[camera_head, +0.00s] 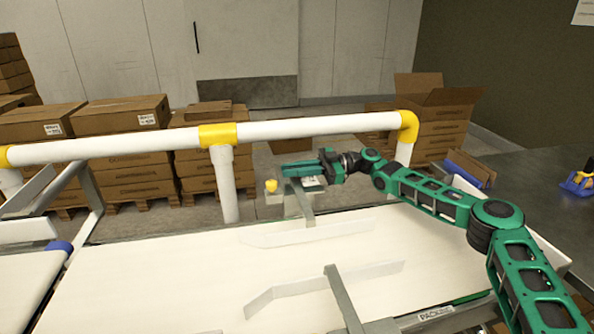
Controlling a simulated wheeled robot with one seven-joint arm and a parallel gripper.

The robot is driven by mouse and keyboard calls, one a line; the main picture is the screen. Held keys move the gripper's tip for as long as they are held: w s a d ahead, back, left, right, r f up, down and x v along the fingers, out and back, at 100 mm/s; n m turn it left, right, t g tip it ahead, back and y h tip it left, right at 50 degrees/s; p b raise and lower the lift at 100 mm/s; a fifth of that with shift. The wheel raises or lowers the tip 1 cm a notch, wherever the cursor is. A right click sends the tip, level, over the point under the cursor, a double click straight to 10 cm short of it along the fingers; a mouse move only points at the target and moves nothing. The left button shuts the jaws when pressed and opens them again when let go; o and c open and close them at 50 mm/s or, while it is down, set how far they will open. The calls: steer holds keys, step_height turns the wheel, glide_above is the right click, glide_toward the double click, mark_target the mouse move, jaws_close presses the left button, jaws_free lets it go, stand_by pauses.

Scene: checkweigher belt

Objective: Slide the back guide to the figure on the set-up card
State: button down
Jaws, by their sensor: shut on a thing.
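The back guide (318,232) is a pale rail with an angled left end, standing along the far part of the white belt (170,276). Its grey arm (304,207) runs back to a bracket at the belt's far edge, with a yellow knob (271,185) on the left. My gripper (303,172) reaches in from the right and is shut at the rear end of that arm. The fingers hide the exact contact. I cannot make out a scale or a figure on a set-up card.
The front guide (330,283) lies nearer, with its own grey arm (342,300). A white rail with yellow joints (218,134) runs behind the belt, close to my gripper. Stacked cartons (122,115) stand beyond. A dark bench (535,185) is at right.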

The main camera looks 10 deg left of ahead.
steer(key=c, duration=1.8)
jaws_free()
steer(key=v, duration=1.1)
steer(key=shift+a, duration=0.15)
